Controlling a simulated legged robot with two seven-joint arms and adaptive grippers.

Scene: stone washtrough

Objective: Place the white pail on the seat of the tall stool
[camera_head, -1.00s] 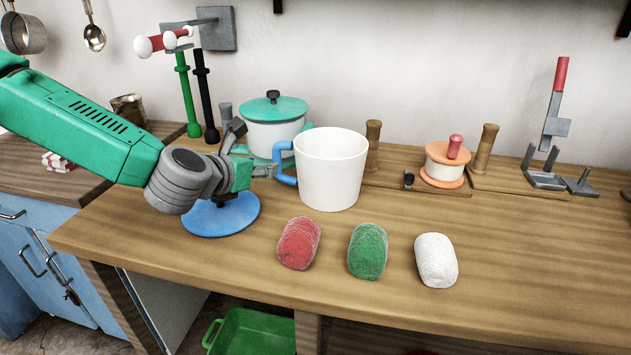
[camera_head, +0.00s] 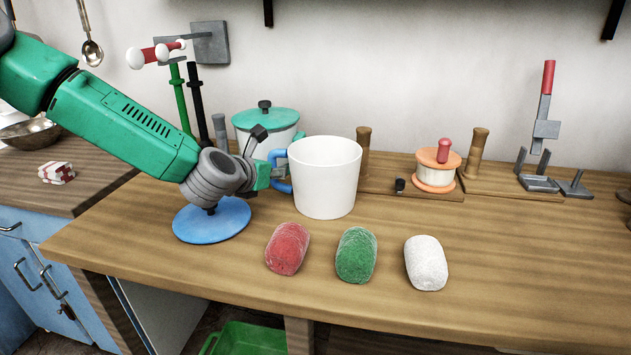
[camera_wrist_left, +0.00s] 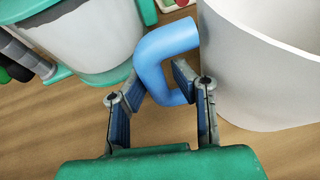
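The white pail (camera_head: 325,178) stands upright on the wooden counter, its blue side handle facing left. My left gripper (camera_head: 278,176) is at that handle. In the left wrist view its fingers (camera_wrist_left: 160,78) are apart, one on each side of the blue handle (camera_wrist_left: 152,58), with the pail's white wall (camera_wrist_left: 250,75) to the right. I see no clear firm grip on the handle. A round blue disc (camera_head: 212,220) with a short dark stem lies below my left wrist; I cannot tell whether it belongs to a stool. No tall stool is clearly recognisable. My right gripper is out of view.
A green-lidded pot (camera_head: 266,122) stands close behind the pail. Red (camera_head: 287,249), green (camera_head: 356,255) and white (camera_head: 426,263) rounded blocks lie in front. Wooden peg stands and an orange-and-white spool (camera_head: 437,170) are to the right. The counter's front right is clear.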

